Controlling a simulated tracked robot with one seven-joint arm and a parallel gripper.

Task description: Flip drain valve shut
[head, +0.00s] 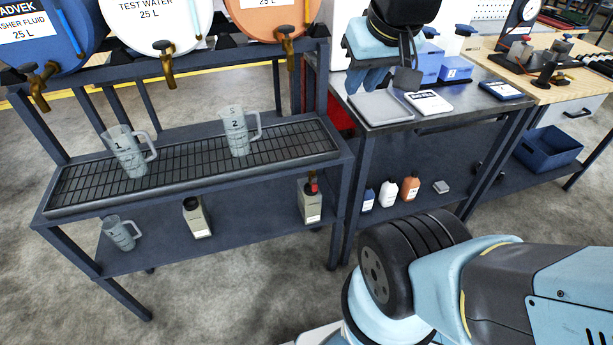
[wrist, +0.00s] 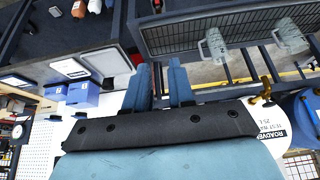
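Several brass taps show on the drums in the head view: one on the blue washer fluid drum (head: 38,85), one on the white test water drum (head: 165,65) and one on the orange drum (head: 287,45). I cannot tell which is the drain valve, or whether any is open. In the wrist view a brass tap (wrist: 265,90) shows at the right by the white drum (wrist: 262,135). My gripper (head: 368,82) hangs above the dark bench, right of the orange drum. In the wrist view its two blue fingers (wrist: 160,64) stand apart with nothing seen between them.
Jug 1 (head: 130,155) and jug 2 (head: 237,132) stand on the black drip grate (head: 80,190). A third jug (head: 119,234) stands on the shelf below. The bench holds a grey tray (head: 380,107), a white booklet (head: 428,102) and blue boxes (head: 456,68).

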